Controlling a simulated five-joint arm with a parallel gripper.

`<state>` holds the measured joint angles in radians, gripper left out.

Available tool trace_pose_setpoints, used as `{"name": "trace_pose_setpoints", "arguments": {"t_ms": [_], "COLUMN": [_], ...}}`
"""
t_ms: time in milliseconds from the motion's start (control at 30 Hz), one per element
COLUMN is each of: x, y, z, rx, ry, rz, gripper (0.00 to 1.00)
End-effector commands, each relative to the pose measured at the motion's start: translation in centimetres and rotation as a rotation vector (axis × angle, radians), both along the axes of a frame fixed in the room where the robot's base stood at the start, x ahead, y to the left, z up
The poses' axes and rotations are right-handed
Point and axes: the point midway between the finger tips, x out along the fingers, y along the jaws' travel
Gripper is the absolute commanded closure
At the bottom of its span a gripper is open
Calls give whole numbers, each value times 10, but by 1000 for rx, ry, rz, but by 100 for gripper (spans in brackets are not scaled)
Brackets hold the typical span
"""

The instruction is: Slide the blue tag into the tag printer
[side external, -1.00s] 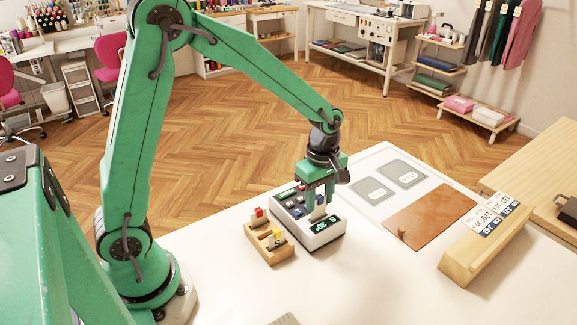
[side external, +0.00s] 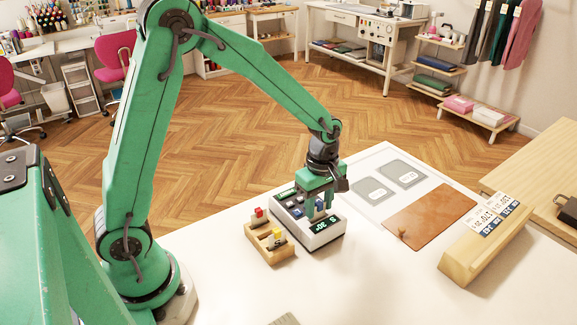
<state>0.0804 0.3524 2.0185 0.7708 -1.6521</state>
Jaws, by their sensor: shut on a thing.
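The tag printer (side external: 325,239) is a white box with a dark top and a lit green display.
A wooden rack (side external: 279,256) with red and yellow tags stands directly left of the printer. A brown leather mat (side external: 430,216) and grey cards (side external: 405,172) lie to the right. A wooden block (side external: 473,258) holds printed labels.

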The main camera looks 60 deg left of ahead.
Motion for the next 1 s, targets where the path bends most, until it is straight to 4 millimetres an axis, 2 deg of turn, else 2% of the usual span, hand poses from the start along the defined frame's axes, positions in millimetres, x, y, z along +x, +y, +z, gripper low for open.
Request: {"name": "trace_pose_setpoints", "arguments": {"t_ms": [500,867,900,1000], "x": [-1,0,0,0], "y": [0,0,0,0], "z": [-11,-12,-12,-11], "rx": [0,0,0,0], "ry": [1,0,0,0], "rz": [0,0,0,0], "gripper": [82,82,54,36]}}
